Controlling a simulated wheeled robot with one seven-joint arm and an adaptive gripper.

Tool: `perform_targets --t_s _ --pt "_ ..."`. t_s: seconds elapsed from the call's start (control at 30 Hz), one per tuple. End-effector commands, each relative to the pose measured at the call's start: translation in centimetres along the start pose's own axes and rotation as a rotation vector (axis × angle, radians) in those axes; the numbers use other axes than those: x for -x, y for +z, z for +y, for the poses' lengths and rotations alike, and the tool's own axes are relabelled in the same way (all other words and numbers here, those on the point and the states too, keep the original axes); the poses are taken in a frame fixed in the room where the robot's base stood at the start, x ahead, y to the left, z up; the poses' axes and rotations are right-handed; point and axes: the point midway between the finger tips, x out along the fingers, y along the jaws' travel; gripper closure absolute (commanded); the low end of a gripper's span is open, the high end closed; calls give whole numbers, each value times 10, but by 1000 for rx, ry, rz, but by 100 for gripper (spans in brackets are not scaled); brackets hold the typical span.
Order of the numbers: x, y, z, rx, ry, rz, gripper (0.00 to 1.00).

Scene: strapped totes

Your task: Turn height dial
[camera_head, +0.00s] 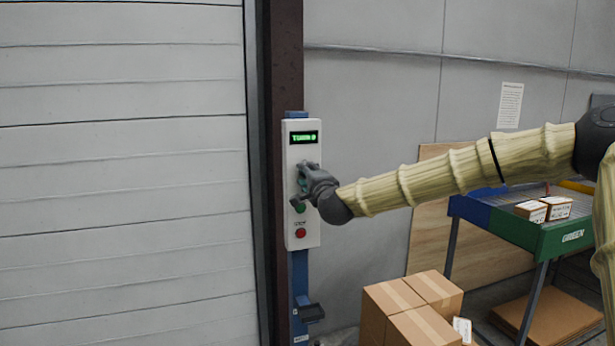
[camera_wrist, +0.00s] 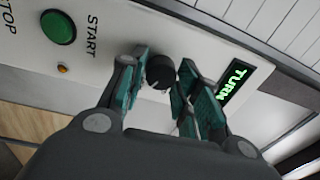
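The height dial (camera_wrist: 160,72) is a small black knob on a white control panel (camera_head: 309,229). In the wrist view, my gripper (camera_wrist: 164,65) has its teal-padded fingers apart, one on each side of the dial. The left finger looks very near or against the knob, and a small gap shows on the right. In the head view, my gripper (camera_head: 303,172) is at the panel just below its display and hides the dial. The lit green display (camera_head: 303,137) begins with "TURN"; it also shows in the wrist view (camera_wrist: 236,84).
A green START button (camera_wrist: 58,27) and a small orange lamp (camera_wrist: 62,70) sit beside the dial. A red button (camera_head: 300,232) is lower on the panel. A large shutter door (camera_head: 120,180) is at left. Cardboard boxes (camera_head: 410,308) and a green-blue table (camera_head: 540,242) stand at right.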

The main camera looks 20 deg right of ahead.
Motion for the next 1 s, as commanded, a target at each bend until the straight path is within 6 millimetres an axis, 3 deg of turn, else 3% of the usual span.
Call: perform_targets --t_s 0.1,0.53,1.0 --pt "0 0 0 1 0 0 48" --pt "9 0 -1 0 -2 0 48" --pt "89 0 0 -1 -1 -1 48"
